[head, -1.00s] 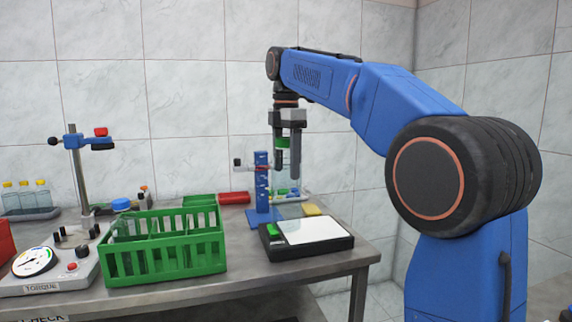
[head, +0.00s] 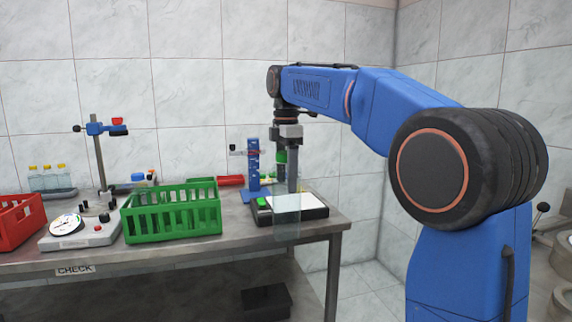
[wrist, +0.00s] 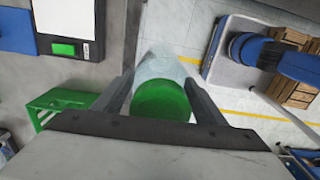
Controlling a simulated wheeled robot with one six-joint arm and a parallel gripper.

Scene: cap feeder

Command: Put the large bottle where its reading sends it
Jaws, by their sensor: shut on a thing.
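My gripper (head: 287,180) is shut on the large bottle, a clear bottle (head: 287,217) with a green cap (head: 281,157). The bottle hangs upright from the fingers in front of the scale. In the wrist view the green cap (wrist: 160,100) sits between the two fingers, with the clear body (wrist: 160,65) beyond it over the floor, off the table's edge. The black scale (head: 322,212) with a white plate and green display stands at the table's right end; its plate looks empty in the wrist view. Its reading is too small to tell.
A green crate (head: 172,225) stands left of the scale, then a torque gauge (head: 85,234) and a red crate (head: 22,222). A blue post (head: 253,165) is behind the scale. The table edge carries a CHECK label (head: 75,270). Floor is open in front.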

